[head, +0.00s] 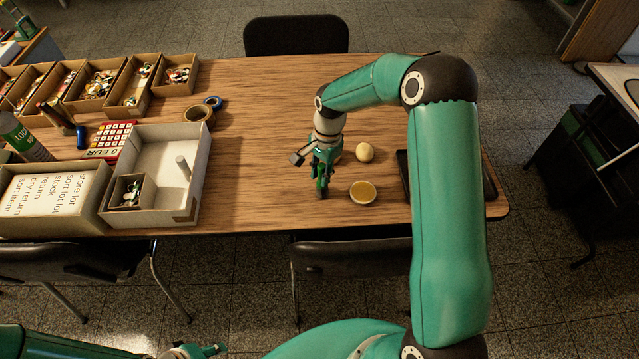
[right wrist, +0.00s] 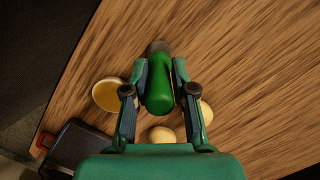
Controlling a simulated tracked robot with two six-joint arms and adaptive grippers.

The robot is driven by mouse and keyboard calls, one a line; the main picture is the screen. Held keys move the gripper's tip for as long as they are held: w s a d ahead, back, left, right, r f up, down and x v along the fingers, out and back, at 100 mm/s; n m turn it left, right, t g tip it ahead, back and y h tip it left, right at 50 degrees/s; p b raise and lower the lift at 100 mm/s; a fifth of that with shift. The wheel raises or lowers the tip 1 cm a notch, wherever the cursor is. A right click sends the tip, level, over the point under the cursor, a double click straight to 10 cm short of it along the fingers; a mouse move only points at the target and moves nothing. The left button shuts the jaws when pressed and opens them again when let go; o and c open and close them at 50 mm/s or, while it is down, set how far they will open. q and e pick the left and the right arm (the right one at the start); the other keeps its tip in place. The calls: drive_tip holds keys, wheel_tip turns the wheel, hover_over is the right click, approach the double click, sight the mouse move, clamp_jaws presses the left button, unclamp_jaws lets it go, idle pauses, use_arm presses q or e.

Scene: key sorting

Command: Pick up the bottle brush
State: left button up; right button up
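A green, rounded thing with a dark end, which I take to be the bottle brush (right wrist: 158,92), lies between my right gripper's fingers in the right wrist view. No bristles can be made out. My right gripper (right wrist: 160,72) has a finger against each side of it and appears shut on it. In the head view the right gripper (head: 321,172) is low over the middle of the table, with the green thing mostly hidden by the fingers. My left gripper (head: 196,351) is at the bottom edge, away from the table; its fingers are too cut off to judge.
A yellow-filled round dish (head: 363,192) and a pale egg-like ball (head: 364,152) are close to the right of the gripper. A dark flat object (head: 403,172) is partly behind my arm. Bins (head: 148,222), tape rolls (head: 198,114) and boxes fill the table's left; wood between is clear.

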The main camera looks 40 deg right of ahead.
clamp_jaws()
drive_tip(key=shift+r, duration=0.1)
wheel_tip(320, 180, up, 20)
drive_tip(key=b, duration=0.1)
idle(0.4)
